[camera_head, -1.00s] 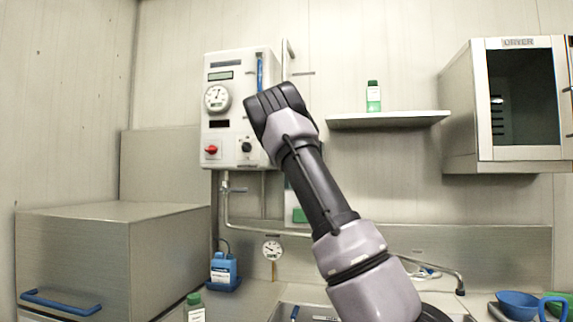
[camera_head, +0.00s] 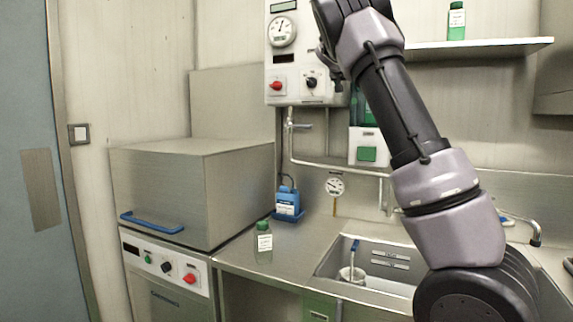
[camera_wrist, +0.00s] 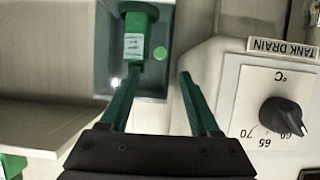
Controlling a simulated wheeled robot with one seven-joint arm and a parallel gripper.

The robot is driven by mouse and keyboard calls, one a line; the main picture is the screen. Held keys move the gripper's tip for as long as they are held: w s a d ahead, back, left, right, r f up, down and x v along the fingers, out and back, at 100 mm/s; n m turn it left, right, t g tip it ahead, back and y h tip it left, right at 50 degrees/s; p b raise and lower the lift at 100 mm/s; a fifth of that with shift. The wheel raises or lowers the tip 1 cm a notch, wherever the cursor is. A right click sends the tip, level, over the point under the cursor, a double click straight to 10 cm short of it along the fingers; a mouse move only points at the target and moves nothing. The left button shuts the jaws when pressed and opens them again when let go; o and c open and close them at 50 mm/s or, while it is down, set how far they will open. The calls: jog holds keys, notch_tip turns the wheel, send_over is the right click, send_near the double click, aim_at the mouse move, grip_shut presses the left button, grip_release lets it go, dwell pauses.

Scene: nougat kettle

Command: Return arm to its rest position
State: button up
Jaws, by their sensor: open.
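My arm rises from the lower right of the head view, its upper end in front of the wall control panel (camera_head: 283,60). The fingers are hidden there. In the wrist view my gripper (camera_wrist: 158,85) shows two green fingers spread apart, with nothing held between them. Beyond the fingers is a green bottle-like item with a pale label (camera_wrist: 137,45) in a wall-mounted box. The control panel with a black temperature knob (camera_wrist: 284,117) and a "TANK DRAIN" label is right of the fingers.
A steel box with a blue handle (camera_head: 200,165) stands left on the counter. A green-capped bottle (camera_head: 264,240), a blue container (camera_head: 287,200) and a gauge (camera_head: 334,186) are near the sink (camera_head: 385,262). A shelf (camera_head: 480,48) holds another green bottle (camera_head: 456,22). A door is far left.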

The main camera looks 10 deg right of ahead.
jog(key=s+d+f+m+g+y, duration=0.1)
jog(key=s+d+f+y, duration=0.1)
jog(key=s+f, duration=0.35)
jog(key=s+d+f+g+y, duration=0.1)
jog(key=s+d+f+y, duration=0.15)
jog(key=s, duration=0.65)
jog(key=s+a+f+n+y, duration=0.1)
jog(key=s+a+f, duration=0.2)
jog(key=s+a, duration=0.3)
jog(key=s+a+f+n+g+y, duration=0.1)
jog(key=s+a+f, duration=0.3)
jog(key=s, duration=1.3)
jog(key=s+a+f+n+y, duration=0.2)
jog(key=s+a+f+y, duration=0.1)
jog(key=s+a, duration=0.5)
jog(key=s+f, duration=0.1)
jog(key=s, duration=0.2)
jog(key=shift+s+a+g, duration=0.3)
jog(key=shift+g, duration=0.1)
